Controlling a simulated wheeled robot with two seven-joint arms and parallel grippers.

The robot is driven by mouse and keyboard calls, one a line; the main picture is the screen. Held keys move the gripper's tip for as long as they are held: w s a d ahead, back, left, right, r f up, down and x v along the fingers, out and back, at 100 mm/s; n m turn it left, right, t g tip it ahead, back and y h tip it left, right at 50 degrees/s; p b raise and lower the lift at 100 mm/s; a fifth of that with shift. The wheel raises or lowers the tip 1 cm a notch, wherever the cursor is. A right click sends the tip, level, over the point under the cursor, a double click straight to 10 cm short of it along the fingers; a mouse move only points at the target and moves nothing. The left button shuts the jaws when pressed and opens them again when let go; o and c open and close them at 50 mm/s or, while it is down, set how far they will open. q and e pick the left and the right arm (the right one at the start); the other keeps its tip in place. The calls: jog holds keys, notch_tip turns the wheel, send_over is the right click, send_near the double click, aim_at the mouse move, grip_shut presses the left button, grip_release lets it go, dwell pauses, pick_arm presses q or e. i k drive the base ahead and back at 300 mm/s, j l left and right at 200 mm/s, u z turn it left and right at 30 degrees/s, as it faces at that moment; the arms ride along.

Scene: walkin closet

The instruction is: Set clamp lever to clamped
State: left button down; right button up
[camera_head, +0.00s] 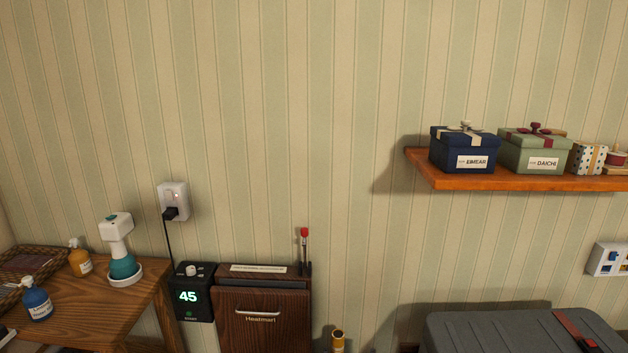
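A lever (304,250) with a red knob and a thin metal shaft stands upright at the top right corner of a dark wooden press (262,333). It looks like the clamp lever. The press is a flat cabinet against the wall, with a silver handle and lettering on its front and a pale label strip on top. A black control box (192,306) with a green "45" display and a knob sits at its left. The bottom of the press is cut off. Neither of my grippers is in view.
A wooden table (98,308) at left holds a steamer (121,255), bottles and a basket. A cord runs from the wall outlet (174,198) toward the control box. A shelf (520,181) with gift boxes is at upper right. A grey case (500,330) is at lower right.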

aim_at(304, 230)
jog(key=i+j+z, duration=0.2)
jog(key=z, duration=0.25)
jog(key=i+j+z, duration=0.25)
jog(key=z, duration=0.25)
jog(key=i+j, duration=0.05)
jog(key=i, duration=0.05)
